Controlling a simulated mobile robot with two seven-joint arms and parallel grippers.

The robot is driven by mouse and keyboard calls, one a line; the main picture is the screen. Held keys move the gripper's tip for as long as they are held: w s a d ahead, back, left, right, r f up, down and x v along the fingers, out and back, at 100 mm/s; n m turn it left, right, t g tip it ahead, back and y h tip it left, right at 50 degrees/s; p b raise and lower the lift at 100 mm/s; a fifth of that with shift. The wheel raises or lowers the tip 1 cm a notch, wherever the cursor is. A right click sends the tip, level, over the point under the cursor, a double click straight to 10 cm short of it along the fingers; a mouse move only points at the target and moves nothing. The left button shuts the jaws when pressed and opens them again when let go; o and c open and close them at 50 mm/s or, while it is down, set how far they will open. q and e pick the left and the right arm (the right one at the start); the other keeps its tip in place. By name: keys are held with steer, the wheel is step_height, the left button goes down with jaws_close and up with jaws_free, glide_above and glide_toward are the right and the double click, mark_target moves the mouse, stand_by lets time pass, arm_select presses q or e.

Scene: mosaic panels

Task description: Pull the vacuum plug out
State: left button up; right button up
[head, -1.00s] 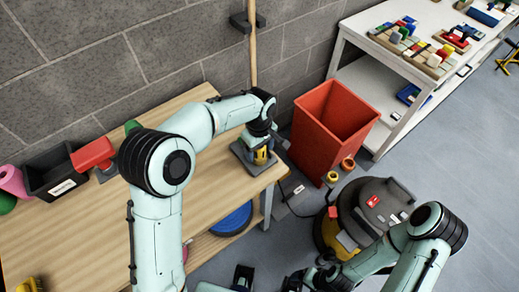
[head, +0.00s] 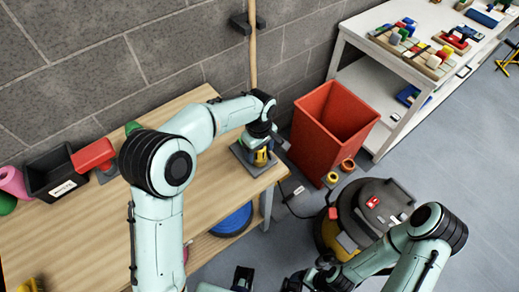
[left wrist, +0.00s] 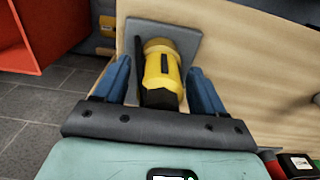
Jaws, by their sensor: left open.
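The vacuum plug (head: 262,157) is a yellow and black body on a grey plate (head: 240,152) at the table's right end. In the left wrist view the plug (left wrist: 161,72) stands out from the grey plate (left wrist: 189,41). My left gripper (left wrist: 160,82) is open, with one blue finger on each side of the plug and visible gaps between. In the head view my left wrist hides the upper part of the plug. The vacuum (head: 375,205) is dark grey and yellow on the floor.
A red bin (head: 322,135) stands close to the right of the plate. A dark cord (head: 288,203) runs near the table leg. A black box (head: 57,172) and a red thing (head: 93,155) sit at the table's back left. The table's middle (head: 100,225) is clear.

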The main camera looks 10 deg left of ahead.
arm_select(q)
jaws_close()
steer(key=shift+r+p, duration=1.65)
steer(key=shift+r, duration=1.35)
arm_select(e)
steer(key=shift+w+r, duration=0.4)
steer(key=shift+r, duration=0.3)
steer(key=shift+w+r, duration=0.4)
steer(key=shift+r, duration=0.25)
steer(key=shift+w+r, duration=0.4)
steer(key=shift+r, duration=0.3)
arm_select(q)
steer(key=shift+r, duration=0.1)
steer(key=shift+r+p, duration=1.25)
steer(key=shift+r, duration=1.35)
arm_select(e)
steer(key=shift+t, duration=0.3)
steer(key=shift+w+r, duration=1.4)
steer(key=shift+r, duration=0.3)
